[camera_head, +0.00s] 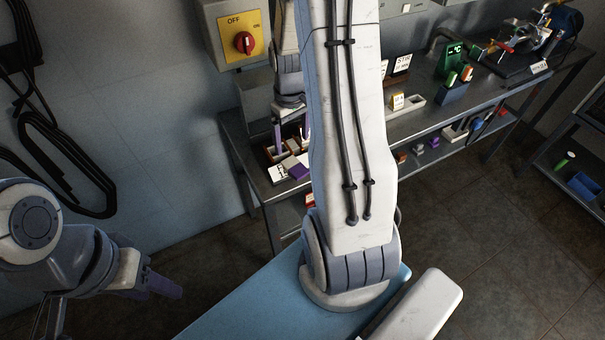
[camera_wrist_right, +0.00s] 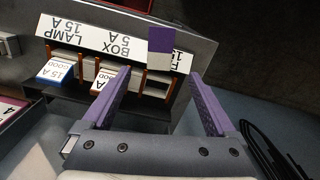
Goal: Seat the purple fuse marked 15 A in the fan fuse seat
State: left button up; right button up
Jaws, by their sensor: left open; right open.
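A white-and-purple block, seemingly the purple fuse (camera_wrist_right: 160,54), shows beyond my right fingertips in the right wrist view, partly covering the label strip. Its marking is not readable. It also seems to show in the head view (camera_head: 298,171), on the fuse box's near side. The fan fuse seat (camera_wrist_right: 158,84), by the partly covered "F… 15 A" label, looks empty between brown posts. My right gripper (camera_wrist_right: 159,76) is open and empty, its purple fingers either side of that seat's line. My left gripper (camera_head: 158,286) hangs open at lower left, far from the bench.
A blue fuse (camera_wrist_right: 58,70) and a brown fuse (camera_wrist_right: 103,78) sit in the lamp and box seats. A red rotary switch (camera_head: 244,42) is on the wall. The metal bench (camera_head: 420,125) carries a white tray and other items. My right arm hides the bench's middle.

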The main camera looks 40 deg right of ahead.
send_over(294, 166)
notch_tip(294, 166, down, 5)
jog(key=shift+w+d+r, duration=0.1)
jog(key=shift+r, duration=0.1)
jog(key=shift+f, duration=2.65)
grip_shut()
